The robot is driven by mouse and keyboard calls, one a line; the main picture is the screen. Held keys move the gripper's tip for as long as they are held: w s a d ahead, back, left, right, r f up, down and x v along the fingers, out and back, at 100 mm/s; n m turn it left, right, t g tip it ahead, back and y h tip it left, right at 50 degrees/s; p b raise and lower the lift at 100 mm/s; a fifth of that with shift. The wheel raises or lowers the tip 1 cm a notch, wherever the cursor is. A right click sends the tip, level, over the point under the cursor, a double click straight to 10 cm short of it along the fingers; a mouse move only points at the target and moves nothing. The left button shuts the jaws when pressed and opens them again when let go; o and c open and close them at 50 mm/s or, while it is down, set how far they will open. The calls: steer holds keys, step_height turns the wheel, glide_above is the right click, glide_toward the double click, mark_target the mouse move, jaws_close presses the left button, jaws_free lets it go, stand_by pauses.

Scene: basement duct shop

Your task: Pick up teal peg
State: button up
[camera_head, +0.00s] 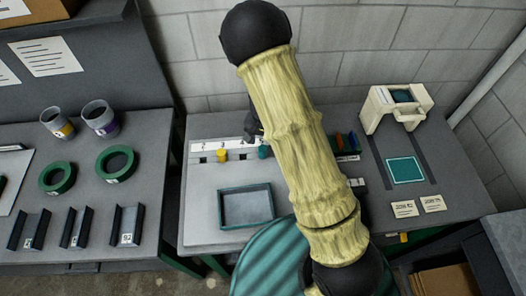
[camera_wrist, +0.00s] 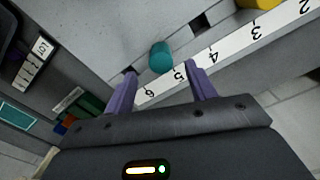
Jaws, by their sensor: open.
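The teal peg (camera_wrist: 160,57) stands on the grey bench by the numbered white strip (camera_wrist: 230,48), beside the 5 mark. It also shows in the head view (camera_head: 263,152), next to my arm. My gripper (camera_wrist: 160,69) is open, with a purple finger on either side of the peg in the wrist view. The peg appears just beyond the fingertips, and I see no contact. In the head view my gripper (camera_head: 252,133) is a small dark shape above the strip, its fingers too small to tell.
A yellow peg (camera_head: 222,155) stands along the same strip to the left. A grey tray (camera_head: 246,224) lies in front. Coloured upright pieces (camera_head: 345,141) and a cream machine (camera_head: 396,108) are to the right. A block wall closes the back.

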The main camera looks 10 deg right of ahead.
mark_target(263, 148)
steer(key=shift+f, duration=0.15)
steer(key=shift+a+f+p, duration=0.1)
steer(key=shift+f+p, duration=0.75)
steer(key=shift+f, duration=1.6)
steer(key=c, duration=1.1)
